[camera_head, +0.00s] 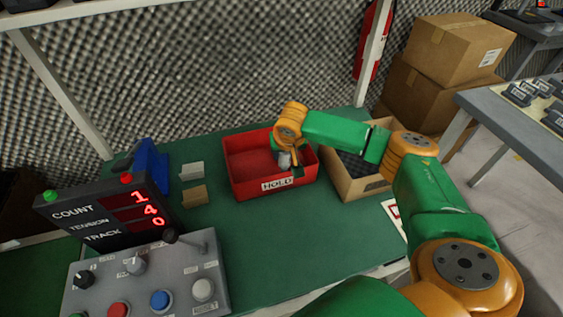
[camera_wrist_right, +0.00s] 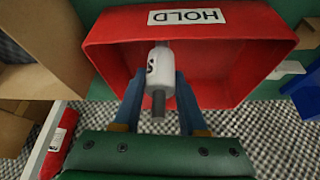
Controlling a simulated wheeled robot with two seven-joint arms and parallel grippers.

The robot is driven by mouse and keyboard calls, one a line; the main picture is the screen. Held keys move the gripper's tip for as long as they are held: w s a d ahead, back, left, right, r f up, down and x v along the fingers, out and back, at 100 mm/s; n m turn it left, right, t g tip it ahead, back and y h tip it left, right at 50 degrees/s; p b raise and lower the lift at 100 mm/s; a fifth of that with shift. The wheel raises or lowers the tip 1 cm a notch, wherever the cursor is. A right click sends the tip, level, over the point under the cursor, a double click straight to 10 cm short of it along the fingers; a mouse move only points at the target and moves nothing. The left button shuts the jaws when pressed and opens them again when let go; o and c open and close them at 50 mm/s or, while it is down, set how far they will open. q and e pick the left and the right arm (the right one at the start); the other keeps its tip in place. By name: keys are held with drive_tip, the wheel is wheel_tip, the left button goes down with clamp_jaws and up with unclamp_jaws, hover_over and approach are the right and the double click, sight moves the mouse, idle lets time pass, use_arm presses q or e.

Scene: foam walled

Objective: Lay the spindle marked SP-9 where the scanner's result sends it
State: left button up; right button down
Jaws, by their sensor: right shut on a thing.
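The white spindle (camera_wrist_right: 160,68), with grey shaft ends and a dark mark only partly readable, is between the fingers of my right gripper (camera_wrist_right: 158,82), which is shut on it. In the head view the spindle (camera_head: 284,159) and my right gripper (camera_head: 291,166) are over the red HOLD bin (camera_head: 242,182). I cannot tell whether the spindle touches the bin floor. The bin looks otherwise empty. A dark display (camera_head: 103,218) at the left shows COUNT 1, TENSION 4 and TRACK 0 in red digits. My left gripper is not in view.
A cardboard-coloured box (camera_head: 363,187) with a dark inside stands right of the bin. A blue object (camera_head: 150,168) and small cards (camera_head: 193,195) are to its left. A grey control panel (camera_head: 150,280) with knobs and buttons is at the front left. Green tabletop in front of the bin is clear.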

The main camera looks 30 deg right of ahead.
wheel_tip(320, 180, down, 2)
drive_tip(key=shift+f, duration=0.2)
drive_tip(key=shift+c, duration=2.3)
unclamp_jaws()
drive_tip(key=shift+f, duration=0.1)
drive_tip(key=p+v, duration=0.2)
drive_tip(key=v, duration=1)
drive_tip(key=shift+r, duration=0.25)
drive_tip(key=shift+f, duration=0.1)
